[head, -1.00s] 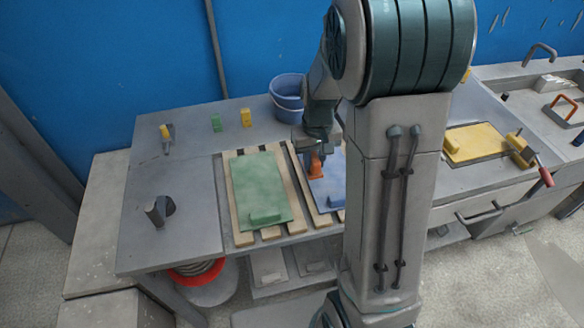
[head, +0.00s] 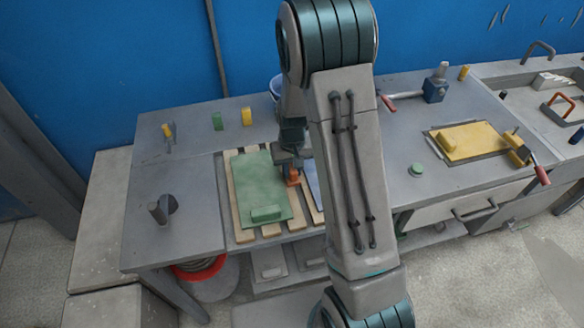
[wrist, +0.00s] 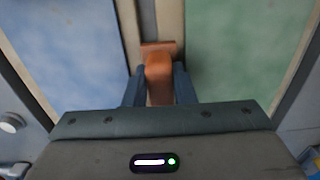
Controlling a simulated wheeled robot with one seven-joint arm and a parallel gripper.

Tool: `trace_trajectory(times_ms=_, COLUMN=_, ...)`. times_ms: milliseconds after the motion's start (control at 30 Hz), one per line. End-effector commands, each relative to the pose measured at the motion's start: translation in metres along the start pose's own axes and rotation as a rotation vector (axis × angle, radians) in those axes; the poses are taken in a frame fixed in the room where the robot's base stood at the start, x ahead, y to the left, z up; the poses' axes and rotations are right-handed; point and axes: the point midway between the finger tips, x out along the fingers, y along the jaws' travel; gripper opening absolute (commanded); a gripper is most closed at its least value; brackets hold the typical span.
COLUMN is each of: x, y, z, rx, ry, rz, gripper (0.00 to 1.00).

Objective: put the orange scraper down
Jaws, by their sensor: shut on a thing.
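The orange scraper (head: 292,176) is in my gripper, over the wooden slats between the green panel (head: 262,188) and the blue panel (head: 312,180). In the wrist view, the scraper (wrist: 159,77) sits between the two fingers of my gripper (wrist: 160,86), which is shut on it. The green panel (wrist: 240,50) is on the right there and the blue panel (wrist: 75,50) on the left. I cannot tell whether the scraper touches anything below. My arm hides most of the blue panel in the head view.
A blue bucket (head: 276,88) stands behind, partly hidden by my arm. A yellow panel (head: 468,142) with a red-handled clamp lies at right. The left bench top (head: 190,190) has free room.

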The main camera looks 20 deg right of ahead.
Motion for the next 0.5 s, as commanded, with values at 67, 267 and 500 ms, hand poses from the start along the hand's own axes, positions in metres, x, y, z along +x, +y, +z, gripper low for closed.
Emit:
trace_trajectory(times_ms=67, x=-0.0001, y=0.0, z=0.0, rx=0.0, ry=0.0, rz=0.0, gripper=0.02)
trace_trajectory(times_ms=267, x=0.0031, y=0.0001, z=0.0, rx=0.0, ry=0.0, rz=0.0, gripper=0.34)
trace_trajectory(times_ms=500, x=0.0028, y=0.0, z=0.0001, rx=0.0, ry=0.0, rz=0.0, gripper=0.45)
